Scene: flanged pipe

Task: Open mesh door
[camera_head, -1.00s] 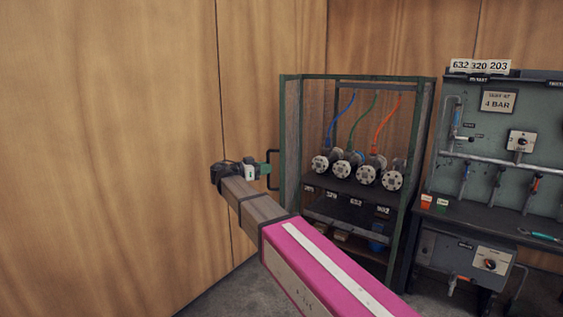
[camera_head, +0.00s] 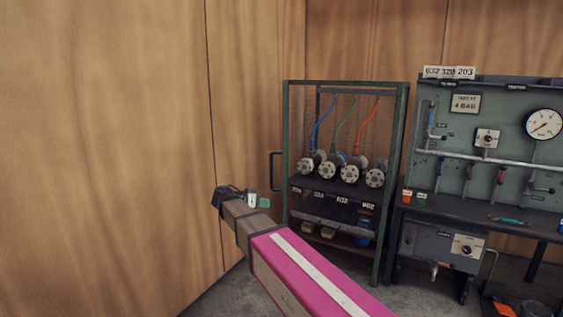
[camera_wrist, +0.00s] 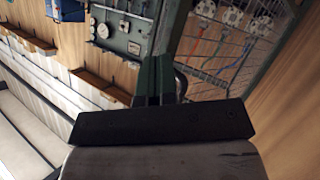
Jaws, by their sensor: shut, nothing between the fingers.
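The mesh door (camera_head: 287,140) has a green frame on the front of a rack; its mesh is too fine to make out in the head view. In the wrist view its mesh (camera_wrist: 222,52) shows in front of round flanges. I cannot tell whether the door is fully shut. Its black handle (camera_head: 271,172) sticks out at the left edge. My gripper (camera_head: 263,203) is shut and empty, below and slightly left of the handle, apparently apart from it. In the wrist view the green fingers (camera_wrist: 154,78) are together, with a dark curved piece just right of them.
Several flanged pipes (camera_head: 327,171) with coloured hoses sit on the rack's shelf. A grey test bench (camera_head: 480,150) with a gauge stands to the right. Wooden walls (camera_head: 100,140) close off the left and back. Some grey floor (camera_head: 235,297) is free before the rack.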

